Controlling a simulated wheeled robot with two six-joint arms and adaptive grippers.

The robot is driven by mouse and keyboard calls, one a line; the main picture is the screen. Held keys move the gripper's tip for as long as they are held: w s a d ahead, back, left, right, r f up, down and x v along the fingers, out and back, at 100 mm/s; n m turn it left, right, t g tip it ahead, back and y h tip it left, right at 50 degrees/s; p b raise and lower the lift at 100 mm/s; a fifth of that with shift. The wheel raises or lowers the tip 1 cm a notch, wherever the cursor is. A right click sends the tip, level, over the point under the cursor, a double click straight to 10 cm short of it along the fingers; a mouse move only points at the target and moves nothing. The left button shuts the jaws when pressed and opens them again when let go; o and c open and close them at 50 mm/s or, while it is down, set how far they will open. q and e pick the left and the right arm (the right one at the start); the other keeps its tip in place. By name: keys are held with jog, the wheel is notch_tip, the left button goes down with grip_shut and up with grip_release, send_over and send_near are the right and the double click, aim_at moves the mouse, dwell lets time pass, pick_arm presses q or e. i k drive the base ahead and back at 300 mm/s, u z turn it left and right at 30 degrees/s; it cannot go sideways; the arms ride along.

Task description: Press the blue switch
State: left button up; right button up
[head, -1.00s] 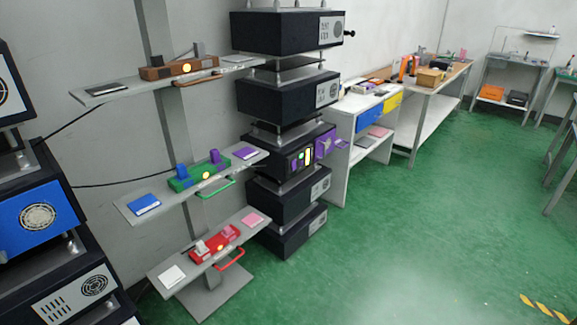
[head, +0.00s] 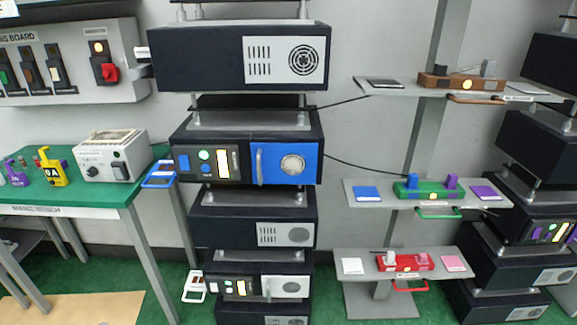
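A green fixture (head: 426,189) sits on the middle shelf at the right. A small upright blue block (head: 412,180) stands on its left end and a purple block (head: 451,182) on its right end. A flat blue plate (head: 367,193) lies left of it on the same shelf. A stacked unit at the centre has a blue door (head: 287,163) with a handle; beside it is a dark panel (head: 207,162) with small lit buttons, one of them bluish. I cannot tell which blue part is the switch. Neither of my grippers is in view.
A green-topped workbench (head: 75,186) at the left carries a white box (head: 110,160) and a yellow device (head: 51,168). A wall board (head: 60,75) with switches hangs above it. A red fixture (head: 404,262) is on the low shelf. Green floor shows in front of the shelves.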

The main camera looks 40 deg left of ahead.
aim_at(183, 160)
jog(key=u, duration=1.85)
